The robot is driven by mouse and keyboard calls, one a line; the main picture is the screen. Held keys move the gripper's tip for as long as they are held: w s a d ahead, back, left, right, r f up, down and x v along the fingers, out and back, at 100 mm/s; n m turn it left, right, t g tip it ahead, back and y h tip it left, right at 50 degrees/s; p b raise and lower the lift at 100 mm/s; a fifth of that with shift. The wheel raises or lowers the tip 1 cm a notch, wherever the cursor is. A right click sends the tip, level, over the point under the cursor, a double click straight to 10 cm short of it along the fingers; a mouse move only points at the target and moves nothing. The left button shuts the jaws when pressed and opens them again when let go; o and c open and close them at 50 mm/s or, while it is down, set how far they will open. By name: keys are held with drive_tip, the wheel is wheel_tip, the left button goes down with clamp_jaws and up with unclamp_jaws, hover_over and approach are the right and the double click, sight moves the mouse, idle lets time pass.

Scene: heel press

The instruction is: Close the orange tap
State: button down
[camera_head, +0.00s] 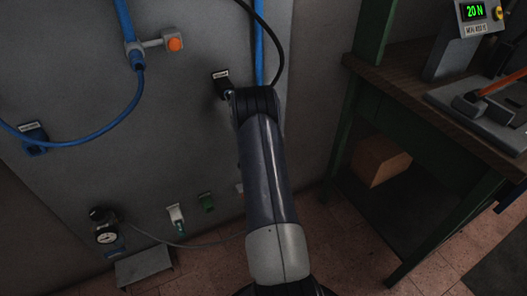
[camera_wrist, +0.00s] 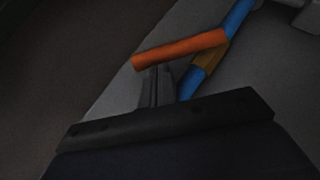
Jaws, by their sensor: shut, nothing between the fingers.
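The orange tap handle (camera_wrist: 180,48) shows in the wrist view as a flat bar. Its right end sits at a brass-coloured valve body (camera_wrist: 210,53) on a blue pipe (camera_wrist: 238,18). The bar points away from the pipe to the left, slantwise to it in this view. My gripper (camera_wrist: 157,70) is shut and empty, its fingertips right at the lower edge of the bar's left half. I cannot tell whether they touch it. In the head view my arm covers the gripper, and I cannot make out the handle there.
A blue pipe (camera_head: 260,50) and a black hose (camera_head: 274,30) run down the grey panel behind my arm. A fitting with an orange knob (camera_head: 175,44), a blue hose (camera_head: 95,132) and a gauge (camera_head: 107,235) are to the left. A workbench (camera_head: 420,98) stands to the right.

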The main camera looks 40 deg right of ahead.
drive_tip(key=y, duration=0.1)
drive_tip(key=d+f+m+y+b, duration=0.1)
drive_tip(key=d+y, duration=0.1)
drive_tip(key=shift+s+d+f+y, duration=0.15)
drive_tip(key=shift+d+f+y, duration=0.1)
drive_tip(key=shift+y, duration=0.05)
drive_tip(key=m+y+b, duration=0.1)
drive_tip(key=b, duration=0.4)
drive_tip(key=shift+d+f+t, duration=0.3)
drive_tip(key=shift+d+f, duration=0.05)
drive_tip(key=shift+f, duration=0.05)
drive_tip(key=b, duration=0.2)
drive_tip(key=y+b, duration=0.1)
drive_tip(key=b, duration=0.2)
drive_tip(key=shift+s+d, duration=0.25)
drive_tip(key=shift+s, duration=0.05)
drive_tip(key=shift+d+b, duration=0.15)
drive_tip(key=shift+b, duration=0.35)
drive_tip(key=b, duration=0.2)
drive_tip(key=d+f+b, duration=0.1)
drive_tip(key=b, duration=0.1)
drive_tip(key=shift+s+d+f, duration=0.1)
drive_tip(key=shift+s+f, duration=0.1)
drive_tip(key=shift+f, duration=0.05)
